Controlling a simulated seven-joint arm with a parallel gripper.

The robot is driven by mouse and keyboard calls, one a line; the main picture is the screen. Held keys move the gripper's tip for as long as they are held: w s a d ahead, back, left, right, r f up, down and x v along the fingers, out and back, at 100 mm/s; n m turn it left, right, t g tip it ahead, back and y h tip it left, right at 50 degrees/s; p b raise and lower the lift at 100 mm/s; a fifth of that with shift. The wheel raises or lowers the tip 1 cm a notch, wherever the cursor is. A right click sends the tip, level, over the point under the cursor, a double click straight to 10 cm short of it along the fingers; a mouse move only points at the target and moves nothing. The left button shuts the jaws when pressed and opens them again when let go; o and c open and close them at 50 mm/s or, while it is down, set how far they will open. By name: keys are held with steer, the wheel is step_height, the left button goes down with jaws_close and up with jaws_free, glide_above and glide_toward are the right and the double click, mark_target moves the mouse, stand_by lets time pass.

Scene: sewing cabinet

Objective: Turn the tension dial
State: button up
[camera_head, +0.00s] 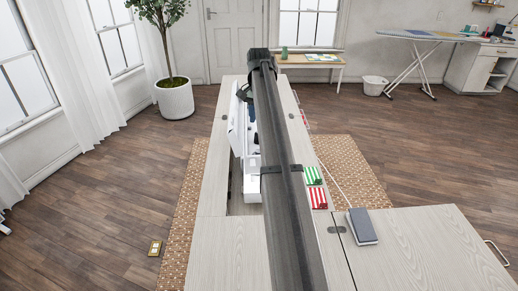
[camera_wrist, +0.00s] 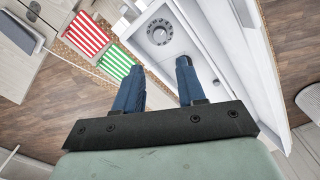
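The white sewing machine (camera_head: 253,130) sits in the cabinet in the head view, largely hidden behind my arm. In the wrist view its white body (camera_wrist: 205,45) runs from the top toward the lower right. The tension dial (camera_wrist: 160,32), a round grey dial with dark marks around its rim, is on a light panel ahead of my gripper. My gripper (camera_wrist: 157,68) has two blue fingers set apart with a gap between them. It is open and empty. The dial lies beyond the fingertips, and I see no contact.
A dark foot pedal (camera_head: 361,226) with a white cord lies on the right leaf. A cabinet opening (camera_head: 240,195) is left of my arm.

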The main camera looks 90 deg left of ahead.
step_height(320, 180, down, 14)
steer(key=shift+r, duration=0.15)
stand_by(0.4)
steer(key=shift+c, duration=0.5)
jaws_close()
steer(key=shift+n, duration=0.3)
steer(key=shift+n, duration=2.6)
